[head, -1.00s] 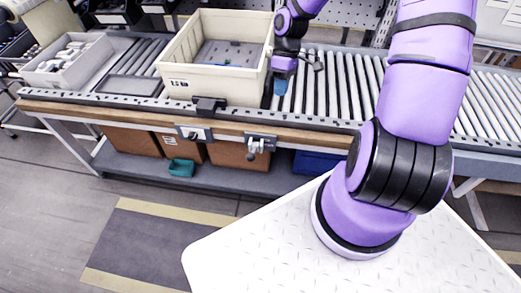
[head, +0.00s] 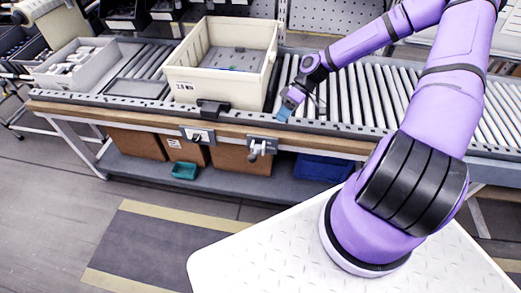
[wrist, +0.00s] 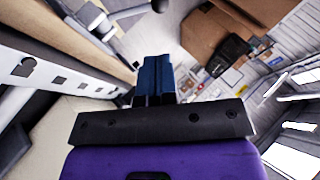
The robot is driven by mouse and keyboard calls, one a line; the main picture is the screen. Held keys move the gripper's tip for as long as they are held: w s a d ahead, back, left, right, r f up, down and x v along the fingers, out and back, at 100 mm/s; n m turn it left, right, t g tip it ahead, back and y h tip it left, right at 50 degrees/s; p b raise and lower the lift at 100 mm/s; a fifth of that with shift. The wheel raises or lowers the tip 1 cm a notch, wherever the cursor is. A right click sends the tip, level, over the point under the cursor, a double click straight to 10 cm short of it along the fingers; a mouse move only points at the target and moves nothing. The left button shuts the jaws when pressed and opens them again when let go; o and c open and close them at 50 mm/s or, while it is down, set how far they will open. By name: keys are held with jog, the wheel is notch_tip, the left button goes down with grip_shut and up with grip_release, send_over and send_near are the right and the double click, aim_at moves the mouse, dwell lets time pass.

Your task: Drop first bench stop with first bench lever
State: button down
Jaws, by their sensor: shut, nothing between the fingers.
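A black block (head: 212,108), which looks like the bench stop, sits on the conveyor's front rail, before the beige crate. Below it, on the wooden edge, are two grey plates with levers: a left one (head: 197,136) and a right one (head: 262,148). I cannot tell which is the first bench lever. My gripper (head: 284,113) is shut and empty, its blue fingers pointing down by the front rail, above and right of the right lever and apart from it. The closed blue fingers (wrist: 153,80) also show in the wrist view.
The beige crate (head: 185,91) stands on the rollers, left of my gripper. A grey bin (head: 55,77) of white parts is at the far left. Cartons (head: 240,160), a teal tray (head: 184,170) and a blue bin (head: 322,167) are on the lower shelf. Rollers to the right are bare.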

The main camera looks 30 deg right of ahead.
aim_at(255, 153)
dwell(0.3)
jog(key=x, duration=1.4)
jog(key=shift+f, duration=0.1)
